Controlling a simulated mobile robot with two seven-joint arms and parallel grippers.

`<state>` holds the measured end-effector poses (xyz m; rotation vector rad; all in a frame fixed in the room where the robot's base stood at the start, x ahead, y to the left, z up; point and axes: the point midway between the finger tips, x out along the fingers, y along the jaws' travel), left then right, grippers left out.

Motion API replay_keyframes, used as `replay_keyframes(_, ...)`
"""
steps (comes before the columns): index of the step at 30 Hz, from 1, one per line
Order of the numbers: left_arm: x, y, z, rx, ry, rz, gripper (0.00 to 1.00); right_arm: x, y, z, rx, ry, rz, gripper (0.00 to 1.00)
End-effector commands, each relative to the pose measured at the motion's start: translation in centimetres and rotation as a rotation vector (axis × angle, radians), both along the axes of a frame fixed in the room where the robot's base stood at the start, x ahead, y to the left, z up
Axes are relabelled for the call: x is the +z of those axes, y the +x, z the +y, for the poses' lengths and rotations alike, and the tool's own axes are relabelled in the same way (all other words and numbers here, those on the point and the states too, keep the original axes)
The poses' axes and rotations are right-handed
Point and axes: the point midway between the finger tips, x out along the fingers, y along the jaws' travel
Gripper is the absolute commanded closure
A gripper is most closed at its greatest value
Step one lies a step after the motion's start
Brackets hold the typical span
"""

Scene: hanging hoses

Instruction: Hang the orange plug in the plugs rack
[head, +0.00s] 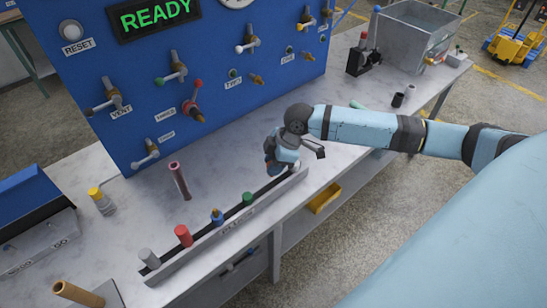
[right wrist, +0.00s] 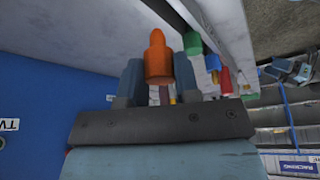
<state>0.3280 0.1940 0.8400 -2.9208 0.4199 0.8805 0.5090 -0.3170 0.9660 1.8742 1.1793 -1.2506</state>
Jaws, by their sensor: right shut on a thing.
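The orange plug (right wrist: 158,62) is between the two blue fingers of my right gripper (right wrist: 159,75) in the right wrist view, and the gripper is shut on it. In the head view my right gripper (head: 283,160) is at the right end of the plugs rack (head: 205,246), and the orange plug is hidden there. The rack is a long grey strip along the table's front edge. It holds a grey plug (head: 149,259), a red plug (head: 183,236), a blue plug (head: 217,216) and a green plug (head: 247,199). I cannot tell whether the orange plug touches the rack.
A blue panel (head: 215,95) with several valves and a READY display stands behind the rack. A dark red post (head: 180,181) and a yellow-topped fitting (head: 102,202) stand on the table at left. A metal bin (head: 412,38) sits at the back right.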

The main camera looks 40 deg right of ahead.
Motion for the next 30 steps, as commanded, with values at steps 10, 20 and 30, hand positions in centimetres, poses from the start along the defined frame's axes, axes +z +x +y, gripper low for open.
replay_keyframes(10, -1.1, 0.0, 0.0, 0.000, 0.001, 0.002, 0.39, -2.8, 0.0, 0.0, 0.001, 0.000, 0.000, 0.93)
replay_keyframes(20, -0.8, 0.1, 0.0, 0.000, 0.000, -0.001, 0.39, -2.9, 0.0, 0.0, 0.001, 0.000, 0.000, 0.93)
replay_keyframes(30, -0.6, 0.1, 0.0, 0.000, -0.001, -0.003, 0.39, -2.8, 0.0, 0.0, 0.001, 0.001, -0.001, 0.93)
